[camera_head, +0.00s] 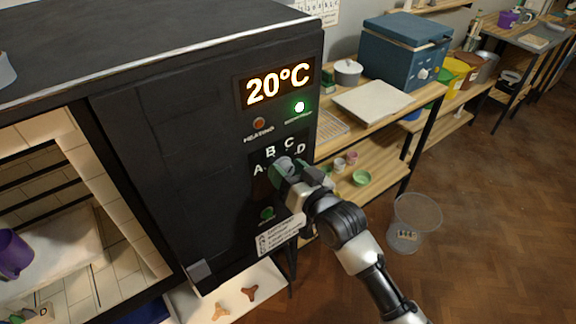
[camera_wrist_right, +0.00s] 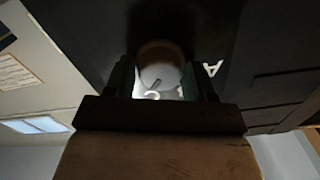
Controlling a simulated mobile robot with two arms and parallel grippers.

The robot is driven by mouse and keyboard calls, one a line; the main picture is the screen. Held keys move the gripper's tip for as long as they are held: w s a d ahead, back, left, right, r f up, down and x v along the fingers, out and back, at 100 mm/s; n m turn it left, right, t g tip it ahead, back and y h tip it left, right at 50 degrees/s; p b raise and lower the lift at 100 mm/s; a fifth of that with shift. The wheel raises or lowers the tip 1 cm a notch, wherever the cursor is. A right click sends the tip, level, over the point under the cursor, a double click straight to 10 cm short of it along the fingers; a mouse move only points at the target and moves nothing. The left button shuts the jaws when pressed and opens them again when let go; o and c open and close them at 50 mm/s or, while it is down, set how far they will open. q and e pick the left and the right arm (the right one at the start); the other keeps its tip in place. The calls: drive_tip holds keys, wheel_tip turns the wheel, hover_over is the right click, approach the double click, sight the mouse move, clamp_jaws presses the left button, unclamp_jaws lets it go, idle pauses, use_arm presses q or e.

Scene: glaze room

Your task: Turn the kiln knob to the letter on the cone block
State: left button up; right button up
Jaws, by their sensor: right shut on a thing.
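The kiln knob (camera_wrist_right: 160,72) is on the black kiln front, below the letters A, B, C and D on the dial panel (camera_head: 258,158). My right gripper (camera_head: 287,170) is shut on the knob and hides most of it in the head view. In the right wrist view the knob sits between the two fingers (camera_wrist_right: 160,80), with a short dark mark on its pale face. A letter A shows to its right there; another letter is partly hidden. The cone block (camera_head: 38,312) stands inside the kiln at the lower left; its letter looks like D. My left gripper is out of view.
The kiln display (camera_head: 277,85) reads 20°C, with a lit green lamp (camera_head: 299,107) under it. A purple mug (camera_head: 13,254) is in the open kiln chamber. A shelf (camera_head: 385,180) and a clear bin (camera_head: 412,225) stand to the right.

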drive_tip(key=m+p, duration=0.1)
drive_tip(key=m, duration=0.2)
drive_tip(key=shift+d+m+p, duration=0.1)
drive_tip(key=shift+m+p, duration=0.55)
drive_tip(key=shift+m, duration=0.55)
drive_tip(key=shift+f, duration=0.1)
drive_tip(key=o, duration=0.8)
drive_tip(key=shift+w, duration=0.1)
drive_tip(key=shift+c, duration=0.2)
drive_tip(key=b+v, duration=0.2)
drive_tip(key=v, duration=0.9)
drive_tip(key=shift+w, duration=0.1)
